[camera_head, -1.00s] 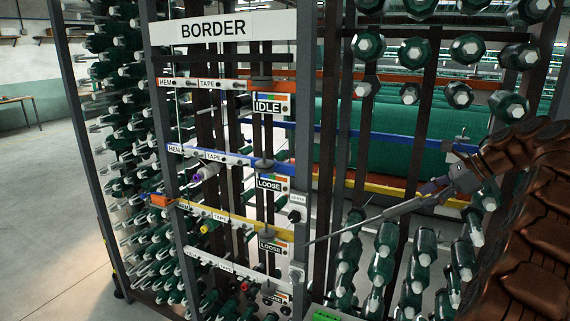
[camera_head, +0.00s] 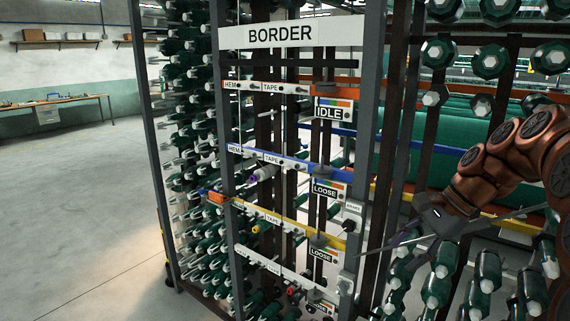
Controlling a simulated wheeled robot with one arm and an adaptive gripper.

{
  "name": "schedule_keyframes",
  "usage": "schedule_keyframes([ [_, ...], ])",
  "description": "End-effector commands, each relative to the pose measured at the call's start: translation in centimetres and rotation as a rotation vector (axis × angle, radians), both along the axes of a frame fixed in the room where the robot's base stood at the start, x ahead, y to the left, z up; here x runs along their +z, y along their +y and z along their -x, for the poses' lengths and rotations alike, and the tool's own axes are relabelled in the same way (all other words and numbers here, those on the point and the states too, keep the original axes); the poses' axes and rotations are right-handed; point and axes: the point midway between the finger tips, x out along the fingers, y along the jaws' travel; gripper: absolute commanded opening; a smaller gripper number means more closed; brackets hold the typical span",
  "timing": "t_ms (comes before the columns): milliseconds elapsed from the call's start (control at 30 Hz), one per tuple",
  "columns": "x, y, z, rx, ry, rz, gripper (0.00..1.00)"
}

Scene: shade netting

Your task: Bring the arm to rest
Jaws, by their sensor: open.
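My arm, copper-brown and jointed, comes in from the right edge in the head view. My gripper (camera_head: 420,240) is at its end, at the lower right, dark and small, with thin fingers spread apart. Nothing shows between the fingers. It is in front of the rack at the right of the BORDER panel (camera_head: 300,33), overlapping green bobbins behind it. I cannot tell how far it is from them.
A rack full of green bobbins (camera_head: 190,150) stands at the left of the panel. The panel carries labelled rails, one sign reading IDLE (camera_head: 331,112) and several reading LOOSE. Bare floor (camera_head: 80,220) lies open at the left. A workbench (camera_head: 60,104) stands by the far wall.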

Motion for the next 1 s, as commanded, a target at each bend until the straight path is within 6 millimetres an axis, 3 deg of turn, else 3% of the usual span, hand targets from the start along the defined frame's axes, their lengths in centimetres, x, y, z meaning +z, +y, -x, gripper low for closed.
schedule_keyframes([
  [200,-2.2,4.4,5.2,0.217,-0.025,0.098,0.53],
  [500,-5.9,7.9,13.0,0.521,-0.052,0.229,0.53],
  [767,-9.6,8.6,20.3,0.791,-0.067,0.334,0.53],
  [1000,-13.1,7.8,26.6,1.034,-0.073,0.411,0.53],
])
